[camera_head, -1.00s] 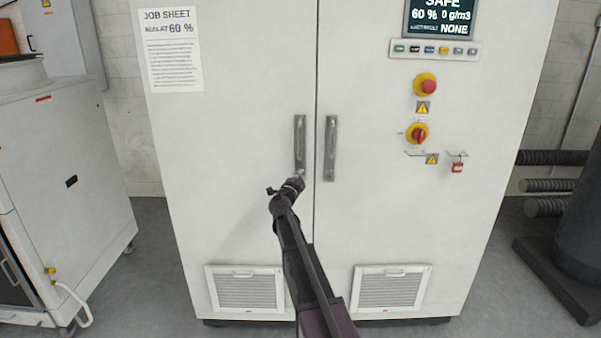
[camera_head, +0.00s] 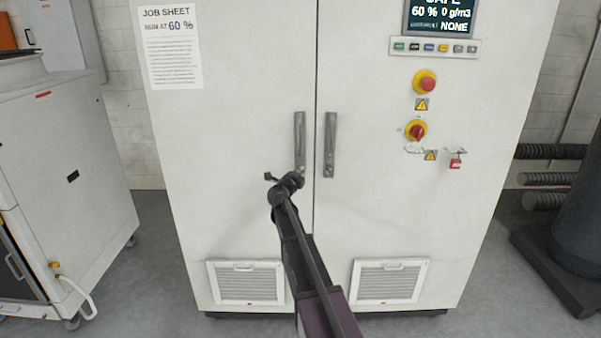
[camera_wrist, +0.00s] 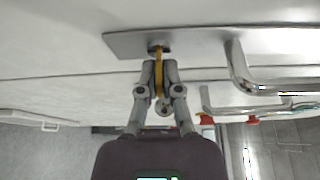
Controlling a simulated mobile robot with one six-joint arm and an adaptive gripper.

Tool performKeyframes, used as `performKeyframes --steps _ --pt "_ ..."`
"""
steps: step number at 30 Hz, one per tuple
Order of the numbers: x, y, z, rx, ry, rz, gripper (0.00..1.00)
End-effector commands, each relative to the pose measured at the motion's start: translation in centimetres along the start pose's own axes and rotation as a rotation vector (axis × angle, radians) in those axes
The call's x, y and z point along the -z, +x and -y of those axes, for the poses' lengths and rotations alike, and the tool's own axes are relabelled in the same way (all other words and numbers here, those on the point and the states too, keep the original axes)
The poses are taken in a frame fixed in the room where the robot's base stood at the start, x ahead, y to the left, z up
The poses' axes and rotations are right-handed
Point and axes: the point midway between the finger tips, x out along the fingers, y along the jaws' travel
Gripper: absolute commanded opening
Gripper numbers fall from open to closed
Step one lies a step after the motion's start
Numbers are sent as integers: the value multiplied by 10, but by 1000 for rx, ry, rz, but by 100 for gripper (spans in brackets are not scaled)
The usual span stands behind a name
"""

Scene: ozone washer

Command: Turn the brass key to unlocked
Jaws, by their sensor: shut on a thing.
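The brass key (camera_wrist: 159,74) shows in the wrist view as a narrow yellow strip. Its far end sits in a round lock (camera_wrist: 158,50) on the grey plate (camera_wrist: 125,44) of a door handle. My gripper (camera_wrist: 160,66) is shut on the key, one finger on each side. In the head view my gripper (camera_head: 297,180) is at the lower end of the left door handle (camera_head: 300,140). It hides the key there, and any lock marking is too small to read.
The right door handle (camera_head: 330,145) is close beside my gripper. The white cabinet (camera_head: 230,150) fills the middle, with a red knob (camera_head: 417,131), a stop button (camera_head: 425,82) and a red padlock (camera_head: 455,163) at right. A white cart (camera_head: 65,180) stands at left.

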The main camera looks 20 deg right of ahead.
Motion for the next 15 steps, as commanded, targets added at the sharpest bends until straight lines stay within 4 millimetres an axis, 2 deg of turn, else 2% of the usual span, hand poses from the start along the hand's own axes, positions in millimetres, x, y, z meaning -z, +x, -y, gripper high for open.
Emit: performKeyframes --steps 3,4,6,7,15 --pt "0 0 0 0 0 2 0" --pt "0 0 0 0 0 2 16" --pt "0 0 0 0 0 1 36" --pt "0 0 0 0 0 1 41" --pt "0 0 0 0 -1 1 41"
